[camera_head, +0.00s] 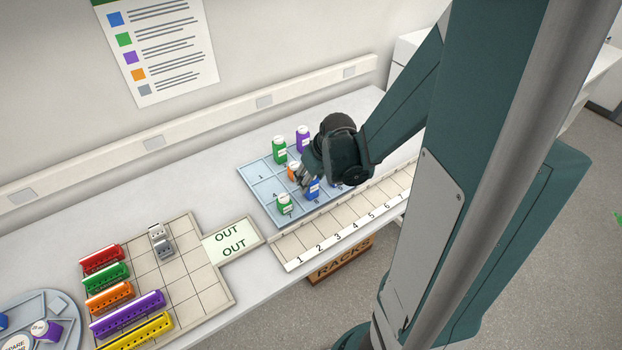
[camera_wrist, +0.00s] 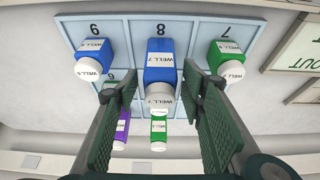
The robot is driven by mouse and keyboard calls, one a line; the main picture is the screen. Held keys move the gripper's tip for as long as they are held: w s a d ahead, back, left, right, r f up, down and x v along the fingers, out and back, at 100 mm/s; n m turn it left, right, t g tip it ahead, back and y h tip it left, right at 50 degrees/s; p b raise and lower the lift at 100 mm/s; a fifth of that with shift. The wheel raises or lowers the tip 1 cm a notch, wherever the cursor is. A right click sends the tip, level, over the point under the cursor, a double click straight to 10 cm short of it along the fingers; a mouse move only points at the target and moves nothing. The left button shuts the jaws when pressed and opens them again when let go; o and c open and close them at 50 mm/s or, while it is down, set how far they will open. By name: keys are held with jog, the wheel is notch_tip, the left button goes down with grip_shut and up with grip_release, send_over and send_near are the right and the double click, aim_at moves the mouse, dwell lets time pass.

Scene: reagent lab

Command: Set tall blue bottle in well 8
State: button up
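A tall blue bottle (camera_wrist: 160,62) with a white cap and a label reading "WELL 7" stands at the cell marked 8 of the pale blue tray (camera_wrist: 196,30). In the head view the blue bottle (camera_head: 312,191) is partly covered by my gripper (camera_head: 308,181). In the wrist view my gripper (camera_wrist: 160,82) has its two dark green fingers on either side of the bottle's cap end, with a gap on each side. It is open and holds nothing. A smaller blue bottle (camera_wrist: 91,50) stands at cell 9.
A green bottle (camera_wrist: 230,51) stands at cell 7, close by. Another green bottle (camera_head: 279,146), a purple bottle (camera_head: 303,133) and an orange bottle (camera_head: 292,173) stand further back. A numbered beige strip (camera_head: 300,243) runs along the front. The OUT board (camera_head: 232,238) lies left.

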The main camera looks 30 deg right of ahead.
jog(key=p+v, duration=0.1)
jog(key=v, duration=1.1)
jog(key=shift+p, duration=0.3)
dwell(0.3)
jog(key=shift+a, duration=0.1)
dwell(0.5)
jog(key=s+a+r+t, duration=0.1)
jog(key=s+a+r, duration=0.3)
jog(key=a, duration=0.5)
jog(key=s+a+r+t, duration=0.1)
jog(key=s+a+r, duration=0.4)
jog(key=a+r, duration=0.2)
jog(key=a, duration=0.2)
jog(key=shift+a+t, duration=0.4)
